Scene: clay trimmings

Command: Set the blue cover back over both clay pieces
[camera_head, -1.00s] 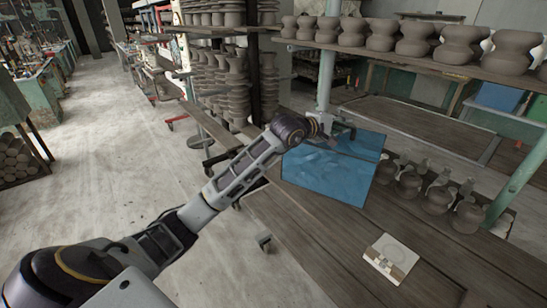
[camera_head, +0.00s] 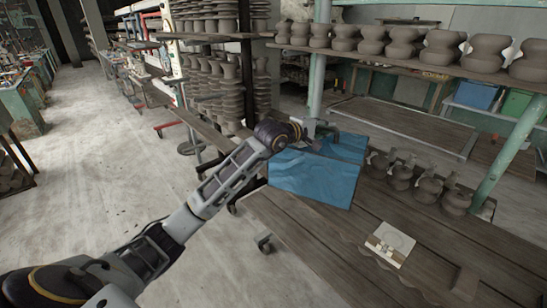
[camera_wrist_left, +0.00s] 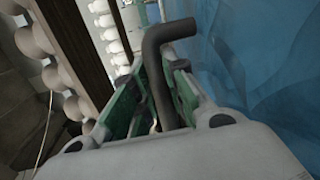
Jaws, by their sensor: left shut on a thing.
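The blue cover (camera_head: 310,178) is a creased, translucent-looking blue sheet with a lower front part and a farther part behind it, at the far left end of the wooden bench. My left gripper (camera_head: 326,134) is at its upper edge. In the left wrist view, its fingers (camera_wrist_left: 160,92) are shut on a dark bent handle (camera_wrist_left: 160,60), with the blue cover (camera_wrist_left: 262,75) close on the right. Whether the handle joins the cover is hidden. I cannot pick out the two clay pieces. My right gripper is not in view.
A pale square board (camera_head: 390,244) with small pieces lies on the bench (camera_head: 330,255). Shelves of pots (camera_head: 400,48) and a teal post (camera_head: 512,150) rise behind. The bench's front left is clear.

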